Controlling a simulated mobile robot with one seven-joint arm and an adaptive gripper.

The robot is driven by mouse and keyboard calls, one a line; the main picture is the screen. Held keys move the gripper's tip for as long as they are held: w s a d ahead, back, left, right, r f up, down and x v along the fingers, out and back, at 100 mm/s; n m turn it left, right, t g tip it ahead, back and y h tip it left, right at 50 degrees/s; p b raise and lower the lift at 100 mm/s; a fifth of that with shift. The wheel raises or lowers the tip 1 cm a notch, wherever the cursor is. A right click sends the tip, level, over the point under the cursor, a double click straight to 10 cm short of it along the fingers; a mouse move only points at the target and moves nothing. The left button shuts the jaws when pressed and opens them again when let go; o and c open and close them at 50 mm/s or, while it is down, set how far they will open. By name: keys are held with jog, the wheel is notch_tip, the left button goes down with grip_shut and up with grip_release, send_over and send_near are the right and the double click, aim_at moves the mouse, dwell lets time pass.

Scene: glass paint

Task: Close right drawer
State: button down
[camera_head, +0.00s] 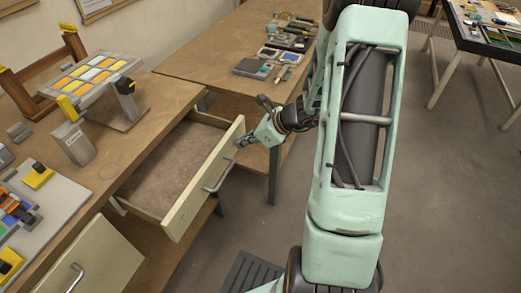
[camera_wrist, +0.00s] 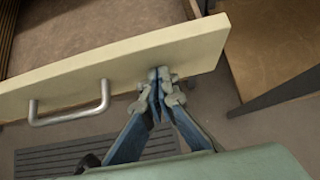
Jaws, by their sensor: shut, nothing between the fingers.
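The right drawer (camera_head: 178,165) is pulled open from the wooden workbench, and its inside looks empty. Its cream front panel (camera_head: 207,187) carries a grey bar handle (camera_head: 218,176). My gripper (camera_head: 240,143) is at the right end of the drawer front, on its outer face. In the wrist view my gripper (camera_wrist: 157,80) has its fingers together with nothing between them. The fingertips are at the drawer front (camera_wrist: 110,72), to the right of the handle (camera_wrist: 70,118), and seem to touch the panel.
A second drawer front (camera_head: 85,265) with its own handle is at the lower left. The workbench (camera_head: 130,155) holds a rack of coloured glass tiles (camera_head: 95,75) and several tools. Another table (camera_head: 215,50) with tools stands behind the drawer. Open floor lies to the right.

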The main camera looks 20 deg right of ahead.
aim_at(197, 136)
jog(key=w+a, duration=1.2)
jog(key=shift+a, duration=0.1)
jog(key=shift+w+a+r, duration=0.1)
jog(key=shift+w, duration=0.05)
jog(key=shift+r, duration=0.1)
